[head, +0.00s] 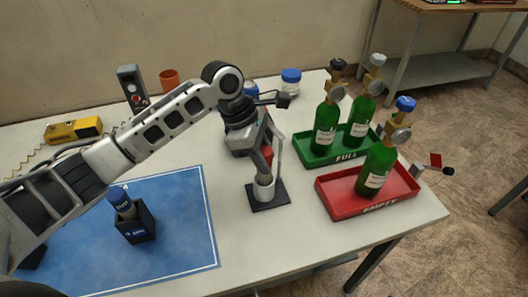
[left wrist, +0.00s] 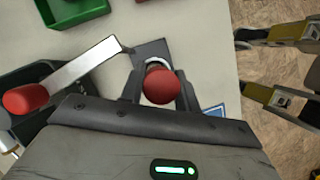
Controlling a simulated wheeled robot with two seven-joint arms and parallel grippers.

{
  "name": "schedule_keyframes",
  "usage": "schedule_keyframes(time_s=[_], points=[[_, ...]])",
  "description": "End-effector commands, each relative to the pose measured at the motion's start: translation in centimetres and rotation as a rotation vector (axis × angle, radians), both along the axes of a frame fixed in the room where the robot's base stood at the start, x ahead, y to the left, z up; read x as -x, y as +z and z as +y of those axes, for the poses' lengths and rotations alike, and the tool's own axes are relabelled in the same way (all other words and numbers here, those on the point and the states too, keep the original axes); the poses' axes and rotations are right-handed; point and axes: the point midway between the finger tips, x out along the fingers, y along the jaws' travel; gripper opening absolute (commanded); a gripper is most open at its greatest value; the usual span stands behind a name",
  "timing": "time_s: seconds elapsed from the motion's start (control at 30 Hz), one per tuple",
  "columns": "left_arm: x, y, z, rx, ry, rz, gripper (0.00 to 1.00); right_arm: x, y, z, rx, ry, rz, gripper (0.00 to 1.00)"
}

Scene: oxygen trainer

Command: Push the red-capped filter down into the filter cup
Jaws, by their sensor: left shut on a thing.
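The red-capped filter (left wrist: 161,86) is between the two dark fingers of my left gripper (left wrist: 158,92) in the left wrist view. My left gripper (head: 262,165) is shut on it, directly above the filter cup. The white filter cup (head: 264,190) stands upright on a dark square base (head: 280,196) in the head view. In the left wrist view, a pale rim of the cup (left wrist: 155,63) shows just beyond the red cap. How deep the filter sits in the cup is hidden by the fingers and cap.
A dark device with a silver bar (left wrist: 85,62) and red knob (left wrist: 25,98) is close beside my left gripper. Green (head: 310,150) and red (head: 340,200) trays with green bottles stand to the right. A blue mat (head: 180,250) bears a dark holder (head: 137,228) with a blue-capped bottle.

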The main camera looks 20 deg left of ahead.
Motion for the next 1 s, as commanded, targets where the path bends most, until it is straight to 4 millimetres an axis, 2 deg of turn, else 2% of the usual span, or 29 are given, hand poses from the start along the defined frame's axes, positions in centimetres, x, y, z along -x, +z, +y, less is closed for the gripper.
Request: schedule_keyframes(time_s=[0.27,0.3,0.37,0.67,0.77,0.87,1.0], points=[[0.0,-0.7,0.0,0.000,-0.001,0.001,0.00,0.0,0.0,0.0,0.000,0.000,0.000,0.76],[0.0,-0.7,0.0,0.000,-0.001,0.000,0.40,0.0,0.0,0.0,0.000,0.000,0.000,0.76],[0.0,-0.7,0.0,0.000,-0.001,0.000,0.57,0.0,0.0,0.0,0.000,0.000,0.000,0.76],[0.0,-0.6,0.0,0.000,-0.001,0.000,0.57,0.0,0.0,0.0,0.000,0.000,0.000,0.76],[0.0,0.0,0.3,0.001,0.001,-0.002,0.57,0.0,-0.1,0.0,0.000,0.000,0.000,0.76],[0.0,1.3,0.9,0.000,0.002,-0.004,0.57,0.0,-0.2,0.0,0.000,0.000,0.000,0.76],[0.1,4.3,2.1,0.000,0.000,-0.006,0.57,0.0,-0.1,0.0,0.000,0.001,0.001,0.76]])
